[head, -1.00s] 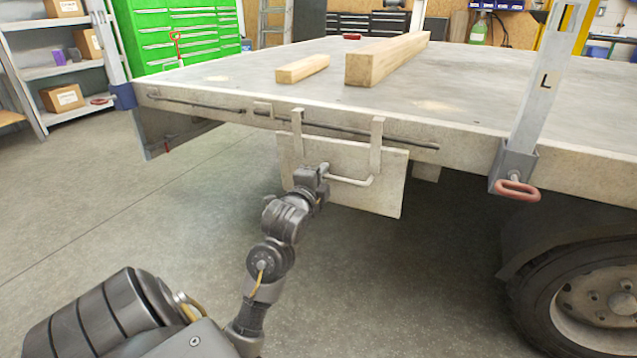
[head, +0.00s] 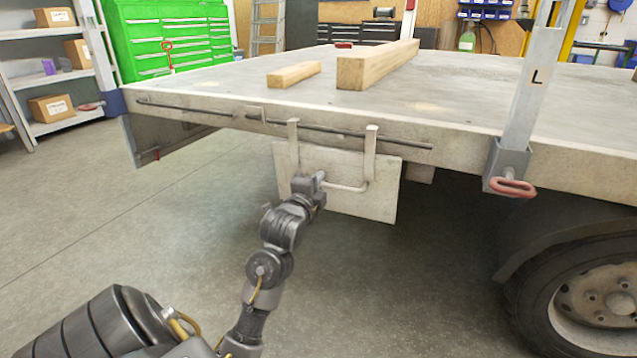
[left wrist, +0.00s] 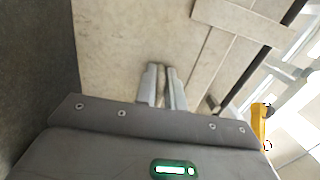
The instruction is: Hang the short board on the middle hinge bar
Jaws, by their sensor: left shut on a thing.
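The short board (head: 345,205) is a pale panel with two upright hook straps and a bent rod handle (head: 345,187). It stands upright against the trailer bed's side edge. Its hook tops overlap the dark middle hinge bar (head: 335,132), slightly above it; I cannot tell whether they are seated on it. My left gripper (head: 319,180) is shut on the left part of the handle. In the left wrist view the fingers (left wrist: 163,90) are closed together in front of the pale board face (left wrist: 115,45). My right gripper is not in view.
Another dark bar (head: 185,108) runs along the edge to the left. A post with a red handle (head: 512,187) stands at the right, above a wheel (head: 600,295). Two wooden beams (head: 375,65) lie on the trailer bed (head: 460,85). The floor at left is clear.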

